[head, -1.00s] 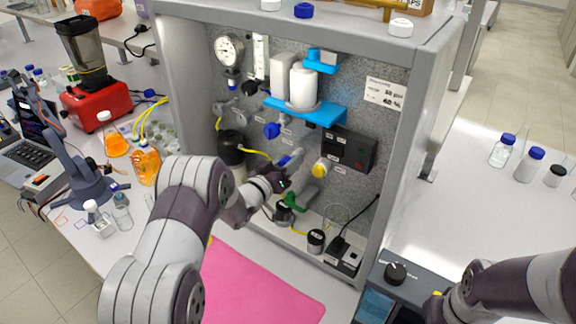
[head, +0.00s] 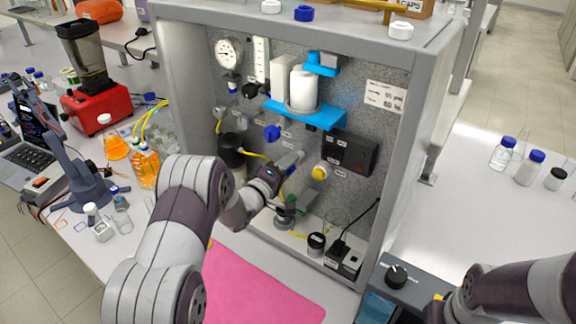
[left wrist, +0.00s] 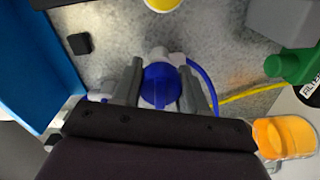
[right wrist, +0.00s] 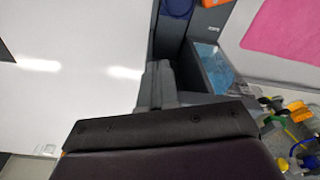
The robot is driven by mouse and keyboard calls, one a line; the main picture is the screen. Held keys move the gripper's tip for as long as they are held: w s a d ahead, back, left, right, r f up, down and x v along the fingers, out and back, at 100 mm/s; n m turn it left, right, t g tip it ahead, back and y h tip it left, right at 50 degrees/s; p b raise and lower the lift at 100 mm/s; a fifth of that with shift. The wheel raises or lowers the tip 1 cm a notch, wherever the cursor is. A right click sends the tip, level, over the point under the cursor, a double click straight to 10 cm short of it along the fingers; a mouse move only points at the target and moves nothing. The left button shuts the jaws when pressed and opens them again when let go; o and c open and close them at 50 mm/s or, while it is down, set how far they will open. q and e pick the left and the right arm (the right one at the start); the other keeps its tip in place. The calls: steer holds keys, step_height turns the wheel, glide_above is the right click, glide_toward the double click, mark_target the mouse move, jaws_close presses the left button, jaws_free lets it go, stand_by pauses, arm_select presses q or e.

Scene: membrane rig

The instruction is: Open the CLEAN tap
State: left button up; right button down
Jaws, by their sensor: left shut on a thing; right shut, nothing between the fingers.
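My left gripper (head: 288,163) reaches into the cabinet at the tap row. In the left wrist view its two fingers (left wrist: 162,85) stand on either side of a blue tap handle (left wrist: 160,88) and are shut on it. In the head view the gripper hides that handle, and I cannot read its label. Another blue tap (head: 272,132) sits higher on the panel. A green tap (head: 291,205) is below the gripper and also shows in the left wrist view (left wrist: 292,66). My right gripper (right wrist: 158,84) is shut and empty, over the bench at the right.
A blue shelf (head: 318,115) with white canisters is above the taps. A dark box (head: 349,150) and a yellow knob (head: 319,173) are to the right of the left gripper. The grey cabinet wall (head: 418,130) bounds the right side. A pink mat (head: 255,290) lies in front.

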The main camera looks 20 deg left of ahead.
arm_select(q)
steer(key=shift+n, duration=0.6)
steer(key=o, duration=1.1)
steer(key=shift+a, duration=0.1)
steer(key=shift+c, duration=0.2)
steer(key=shift+s+a, duration=0.1)
steer(key=shift+s, duration=0.2)
steer(key=b+v, duration=0.3)
steer(key=v, duration=0.9)
